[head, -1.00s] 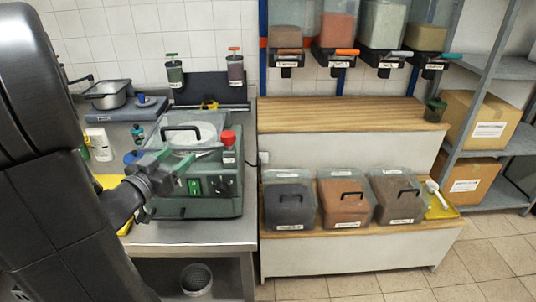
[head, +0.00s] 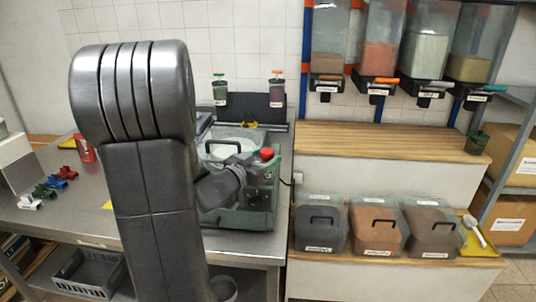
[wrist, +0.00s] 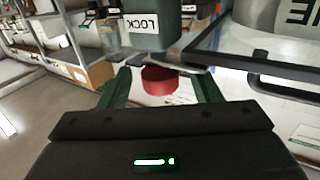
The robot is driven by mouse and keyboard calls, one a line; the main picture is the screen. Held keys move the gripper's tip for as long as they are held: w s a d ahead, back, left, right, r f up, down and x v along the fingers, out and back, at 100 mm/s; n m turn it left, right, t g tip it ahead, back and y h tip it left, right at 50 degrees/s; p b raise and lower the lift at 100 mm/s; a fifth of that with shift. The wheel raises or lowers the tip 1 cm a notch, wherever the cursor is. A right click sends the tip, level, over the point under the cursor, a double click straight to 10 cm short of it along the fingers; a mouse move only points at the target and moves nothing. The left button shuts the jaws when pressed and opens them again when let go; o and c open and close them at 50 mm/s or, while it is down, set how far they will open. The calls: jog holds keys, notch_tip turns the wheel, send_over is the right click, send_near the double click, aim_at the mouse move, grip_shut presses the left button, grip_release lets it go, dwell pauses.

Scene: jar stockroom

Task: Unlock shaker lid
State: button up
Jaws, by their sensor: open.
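The shaker is a green machine (head: 240,215) on the steel bench. Its clear lid (head: 222,137) is down, with a black handle (wrist: 285,88) showing at the right of the wrist view. A red knob (head: 267,154) stands at its right side; in the wrist view the knob (wrist: 160,79) is between my fingers. A white label reading LOCK (wrist: 145,24) appears upside down on a green part beyond it. My gripper (wrist: 164,88) is open, its green fingers on either side of the knob; I cannot tell whether they touch it. My arm hides the shaker's left part.
Several lidded bins, such as the dark one (head: 320,228), stand on the low step right of the bench. Dispensers (head: 380,45) hang above the wooden shelf (head: 385,137). Small coloured clamps (head: 55,183) and a red can (head: 84,148) are on the bench at left.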

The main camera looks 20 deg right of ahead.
jog(key=shift+x, duration=1.05)
jog(key=c, duration=1)
